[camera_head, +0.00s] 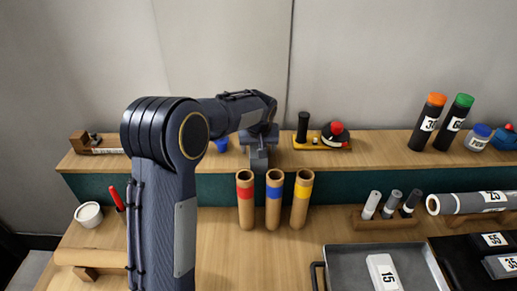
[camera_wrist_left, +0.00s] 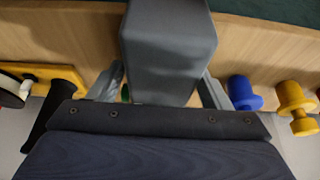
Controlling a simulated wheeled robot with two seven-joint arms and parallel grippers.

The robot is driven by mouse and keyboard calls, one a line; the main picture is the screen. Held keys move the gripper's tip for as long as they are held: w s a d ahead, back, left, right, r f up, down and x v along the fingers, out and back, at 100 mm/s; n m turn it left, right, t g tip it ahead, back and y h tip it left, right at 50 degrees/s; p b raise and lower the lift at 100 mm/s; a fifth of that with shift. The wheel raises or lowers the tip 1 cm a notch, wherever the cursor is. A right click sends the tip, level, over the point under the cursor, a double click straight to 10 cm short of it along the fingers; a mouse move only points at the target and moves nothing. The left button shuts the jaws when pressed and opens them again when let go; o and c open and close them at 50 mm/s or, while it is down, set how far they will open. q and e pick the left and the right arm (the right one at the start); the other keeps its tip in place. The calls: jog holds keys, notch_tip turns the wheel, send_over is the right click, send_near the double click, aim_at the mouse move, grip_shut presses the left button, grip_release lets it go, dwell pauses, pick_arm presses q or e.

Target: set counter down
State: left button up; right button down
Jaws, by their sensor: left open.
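My left gripper (camera_head: 259,155) is at the raised back shelf, between the blue piece and the stamp board in the head view. In the left wrist view its grey fingers stand apart on either side of the grey gripper body. A small green sliver, perhaps a green counter (camera_wrist_left: 125,92), shows by one finger; the rest is hidden behind the gripper body. I cannot tell whether it touches the fingers. A blue counter (camera_wrist_left: 243,93) and a yellow counter (camera_wrist_left: 295,103) stand beside the gripper; blue also shows in the head view (camera_head: 221,145). My right gripper is not in view.
A board with a black handle and red-topped piece (camera_head: 335,133) is right of the gripper. Three banded tubes (camera_head: 273,200) stand in front of the shelf. Black cylinders (camera_head: 427,122) are at right. A grey tray (camera_head: 350,258) holds a white block. A white cup (camera_head: 88,214) is at left.

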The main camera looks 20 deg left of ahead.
pick_arm(q)
jog(key=b+v, duration=0.1)
jog(key=v, duration=1)
jog(key=shift+s+r, duration=0.1)
jog(key=shift+r, duration=0.15)
jog(key=s+f+m+h, duration=0.1)
jog(key=s+h, duration=0.3)
jog(key=s, duration=1.1)
jog(key=s+d+f+m+h, duration=0.1)
jog(key=s+d+f, duration=0.2)
jog(key=s, duration=0.6)
jog(key=s+d+f+m+t, duration=0.1)
jog(key=s+d+f, duration=0.2)
jog(key=s, duration=0.5)
jog(key=shift+s+d+f+m+h, duration=0.3)
jog(key=shift+s+f+h, duration=0.1)
jog(key=shift+f, duration=0.3)
